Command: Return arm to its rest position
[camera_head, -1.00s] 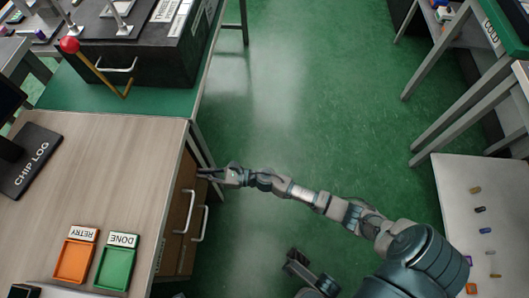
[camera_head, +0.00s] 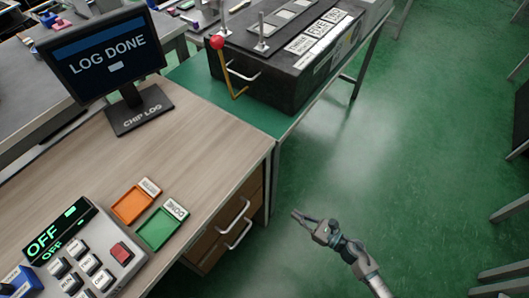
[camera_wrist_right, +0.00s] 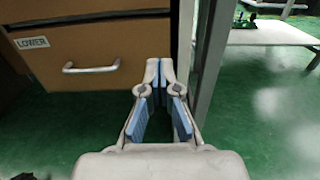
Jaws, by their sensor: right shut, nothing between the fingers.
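My right gripper (camera_head: 297,213) is shut and empty, with its arm coming in from the lower right of the head view. It is over the green floor, to the right of the brown drawers (camera_head: 225,230) under the wooden desk. In the right wrist view my right gripper (camera_wrist_right: 160,66) has its fingertips together in front of a drawer labelled LOWER (camera_wrist_right: 110,65) and a grey table leg (camera_wrist_right: 206,75). A gap shows between the blue finger pads nearer the palm. My left gripper is not in view.
A black box with a red-knobbed lever (camera_head: 217,42) stands on the green tabletop (camera_head: 190,75). On the wooden desk (camera_head: 190,130) are a monitor reading LOG DONE (camera_head: 108,50), an orange tray (camera_head: 130,206), a green tray (camera_head: 160,230) and a button panel (camera_head: 95,265). Open floor lies right.

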